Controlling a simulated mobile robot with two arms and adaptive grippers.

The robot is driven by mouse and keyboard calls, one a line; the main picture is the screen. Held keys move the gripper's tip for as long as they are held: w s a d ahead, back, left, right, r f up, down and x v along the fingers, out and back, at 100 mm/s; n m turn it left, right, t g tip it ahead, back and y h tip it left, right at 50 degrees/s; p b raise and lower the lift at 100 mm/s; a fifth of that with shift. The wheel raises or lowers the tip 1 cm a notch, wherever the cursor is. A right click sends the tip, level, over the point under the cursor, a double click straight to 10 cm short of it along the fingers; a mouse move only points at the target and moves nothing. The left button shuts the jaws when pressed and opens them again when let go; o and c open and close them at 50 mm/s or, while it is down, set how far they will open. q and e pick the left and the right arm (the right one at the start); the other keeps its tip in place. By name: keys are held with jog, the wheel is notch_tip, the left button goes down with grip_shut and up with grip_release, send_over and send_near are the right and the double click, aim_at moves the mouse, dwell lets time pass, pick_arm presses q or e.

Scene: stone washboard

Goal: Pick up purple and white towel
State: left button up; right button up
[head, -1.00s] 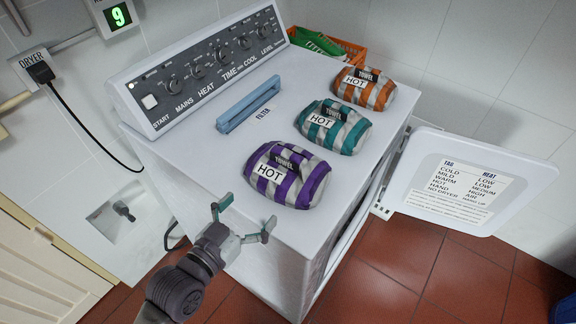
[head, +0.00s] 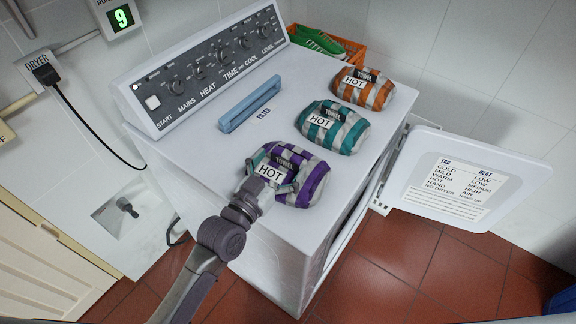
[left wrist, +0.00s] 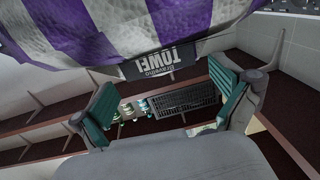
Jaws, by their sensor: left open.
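The purple and white towel (head: 312,185) is a rolled bundle with a black TOWEL label and a white HOT tag. It lies on the dryer top (head: 225,165) near the front edge. My left gripper (head: 275,170) is at the left side of this towel, its open fingers overlapping the towel in the head view. In the left wrist view the towel (left wrist: 205,25) fills the top, its black label upside down just beyond the open fingers of the left gripper (left wrist: 163,80). Nothing is held between them. I cannot tell whether the fingers touch the towel. My right gripper is out of view.
A teal and white towel (head: 345,140) and an orange and white towel (head: 372,95) lie behind it on the dryer. A blue filter handle (head: 250,104), the control panel (head: 205,70) and an orange basket (head: 352,52) are farther back. The dryer door (head: 465,180) hangs open at right.

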aim_at(288, 153)
pick_arm(q)
jog(key=x, duration=0.3)
jog(key=shift+w+d, duration=0.1)
jog(key=shift+w, duration=0.15)
jog(key=shift+s, duration=0.1)
jog(key=shift+c, duration=0.3)
jog(key=shift+c, duration=1.3)
jog(key=c, duration=1.3)
jog(key=shift+r+p, duration=0.2)
jog(key=shift+p, duration=0.1)
